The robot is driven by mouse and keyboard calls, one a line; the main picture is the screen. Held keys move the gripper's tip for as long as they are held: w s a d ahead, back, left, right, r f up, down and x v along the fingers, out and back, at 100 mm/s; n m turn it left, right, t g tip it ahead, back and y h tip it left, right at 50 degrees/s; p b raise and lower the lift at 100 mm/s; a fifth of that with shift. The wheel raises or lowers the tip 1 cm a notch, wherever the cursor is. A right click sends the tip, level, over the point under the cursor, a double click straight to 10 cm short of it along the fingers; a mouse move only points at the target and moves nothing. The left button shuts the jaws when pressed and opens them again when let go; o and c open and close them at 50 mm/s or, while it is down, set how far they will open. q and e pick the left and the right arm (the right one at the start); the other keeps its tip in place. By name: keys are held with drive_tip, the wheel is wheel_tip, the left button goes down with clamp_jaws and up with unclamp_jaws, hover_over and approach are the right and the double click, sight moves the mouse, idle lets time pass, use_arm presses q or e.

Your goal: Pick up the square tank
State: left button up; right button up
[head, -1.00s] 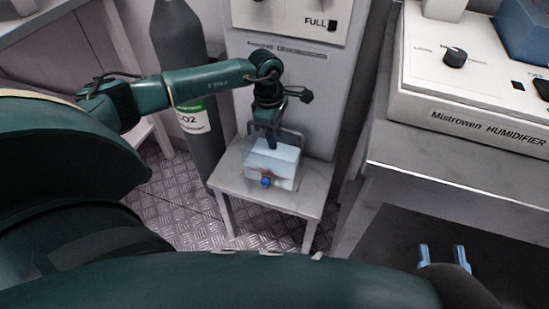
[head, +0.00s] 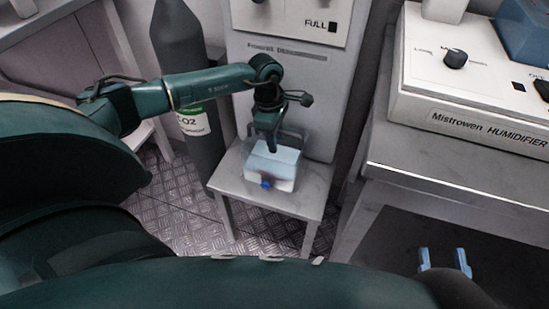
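The square tank (head: 284,170) is a pale blue, see-through box with a small blue tap on its front. It is at the small white table in the middle of the head view. My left gripper (head: 272,148) points down at the tank's top, and its fingertips meet or overlap the tank's upper edge. I see its fingers nearly edge-on, so I cannot tell whether they are closed on the tank. My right gripper (head: 445,261) is at the bottom right, with two blue fingers apart and nothing between them.
The small table (head: 312,190) has bare top around the tank. A grey CO2 cylinder (head: 179,60) stands just left of it. A white machine panel (head: 300,90) rises behind. A humidifier (head: 480,110) sits on a grey bench (head: 450,180) at the right.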

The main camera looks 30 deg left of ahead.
use_arm(q)
clamp_jaws()
idle(1.2)
drive_tip(key=shift+w+r, duration=0.1)
